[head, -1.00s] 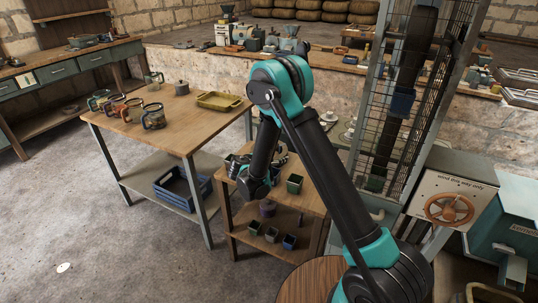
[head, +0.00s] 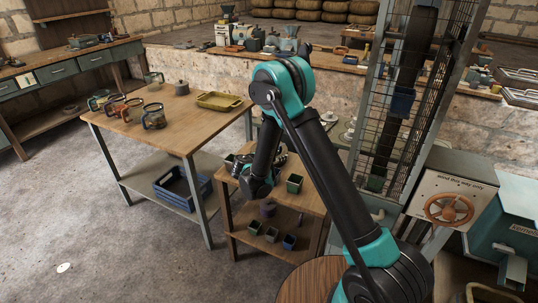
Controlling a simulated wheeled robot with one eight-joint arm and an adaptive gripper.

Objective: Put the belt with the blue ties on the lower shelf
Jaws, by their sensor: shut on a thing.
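My gripper (head: 262,180) is at the small wooden table, low over its top, and mostly hidden by my own wrist and forearm. It is shut on a dark thing (head: 281,157), of which only a little shows; I cannot tell its ties or colour. Several coiled loops with coloured parts, which look like belts, stand on the larger table to the left. The nearest coil (head: 154,117) looks dark with bluish parts, but its ties are too small to be sure. The small table has a lower shelf (head: 245,239), and the larger table has a grey lower shelf (head: 138,178).
A blue crate (head: 183,188) fills part of the grey shelf. A tall mesh cage (head: 411,110) stands at right.

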